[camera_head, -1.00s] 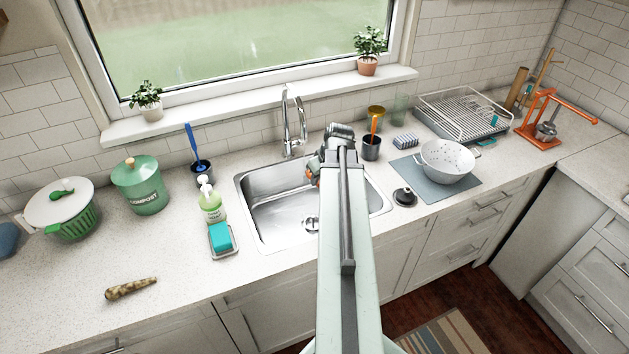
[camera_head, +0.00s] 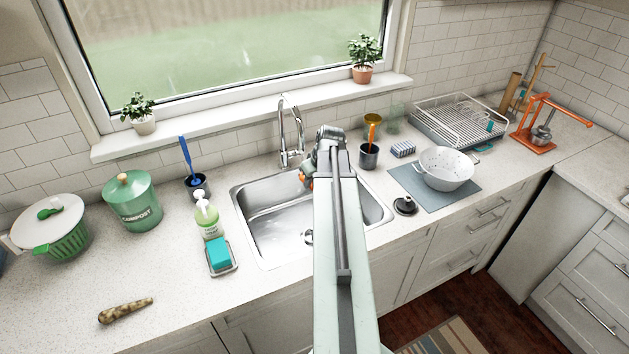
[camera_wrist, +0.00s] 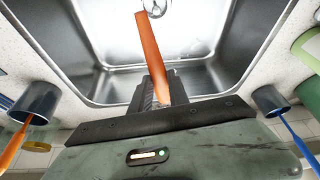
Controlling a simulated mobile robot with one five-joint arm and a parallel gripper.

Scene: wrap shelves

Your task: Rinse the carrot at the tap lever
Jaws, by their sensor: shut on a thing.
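My gripper (camera_head: 308,178) is over the sink, mostly hidden behind my arm in the head view. The wrist view shows my gripper (camera_wrist: 160,92) shut on a smooth orange, carrot-like thing, taken as the carrot (camera_wrist: 152,50). It points out over the basin toward the drain. No water is seen running.
A mottled brown root (camera_head: 126,310) lies on the left counter. A soap bottle (camera_head: 208,218) and sponge dish (camera_head: 221,270) stand left of the sink. A dark cup (camera_head: 369,157), black plug (camera_head: 405,206) and white colander (camera_head: 446,168) are to the right. Front-left counter is mostly clear.

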